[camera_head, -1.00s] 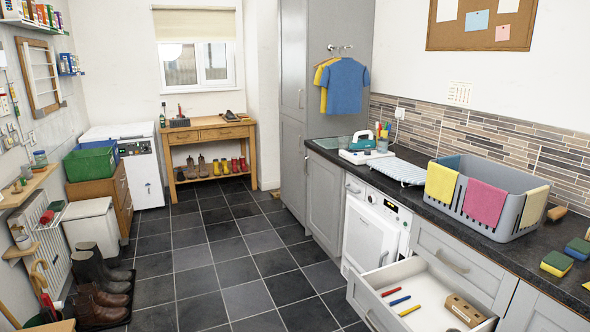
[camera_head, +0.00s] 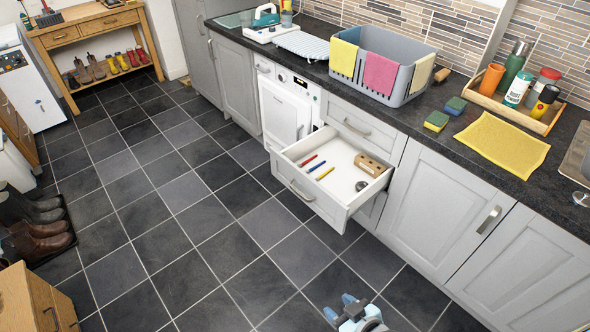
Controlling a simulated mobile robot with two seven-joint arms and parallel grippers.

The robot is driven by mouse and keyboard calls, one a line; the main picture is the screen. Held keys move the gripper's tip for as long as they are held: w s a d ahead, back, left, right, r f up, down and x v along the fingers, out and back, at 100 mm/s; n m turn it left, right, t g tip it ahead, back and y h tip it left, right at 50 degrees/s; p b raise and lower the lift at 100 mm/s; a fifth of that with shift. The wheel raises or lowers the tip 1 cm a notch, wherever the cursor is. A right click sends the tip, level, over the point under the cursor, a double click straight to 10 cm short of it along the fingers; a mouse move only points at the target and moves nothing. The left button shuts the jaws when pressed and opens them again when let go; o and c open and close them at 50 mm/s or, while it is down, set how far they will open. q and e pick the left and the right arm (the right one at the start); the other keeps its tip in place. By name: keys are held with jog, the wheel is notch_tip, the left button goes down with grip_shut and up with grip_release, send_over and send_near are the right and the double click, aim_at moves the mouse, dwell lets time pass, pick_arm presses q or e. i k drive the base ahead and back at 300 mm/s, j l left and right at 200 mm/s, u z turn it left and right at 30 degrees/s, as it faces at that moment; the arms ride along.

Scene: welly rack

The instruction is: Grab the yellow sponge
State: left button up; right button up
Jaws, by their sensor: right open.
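The yellow sponge (camera_head: 435,122), with a dark green top, lies on the dark worktop (camera_head: 405,112) to the right of the grey basket. A second sponge (camera_head: 456,106), with a blue top, lies just behind it and to its right. My right gripper (camera_head: 339,308) shows at the bottom edge, over the tiled floor. It is open and empty, low in front of the cabinets and well apart from the sponge. My left gripper is not in view.
An open drawer (camera_head: 315,196) with pens and a wooden block juts out below the worktop. The grey basket (camera_head: 405,85) with cloths stands left of the sponges. A yellow cloth (camera_head: 503,145) and a wooden tray (camera_head: 544,128) of bottles lie to the right.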

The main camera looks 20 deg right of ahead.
aim_at(436, 120)
jog(key=z, duration=1.5)
jog(key=i+l+u, duration=0.1)
jog(key=u, duration=0.65)
jog(key=i+l+u, duration=0.1)
jog(key=l+u, duration=0.15)
jog(key=i+l+u, duration=0.2)
jog(key=l, duration=0.2)
jog(key=l+u, duration=0.4)
jog(key=l, duration=0.95)
jog(key=i, duration=0.05)
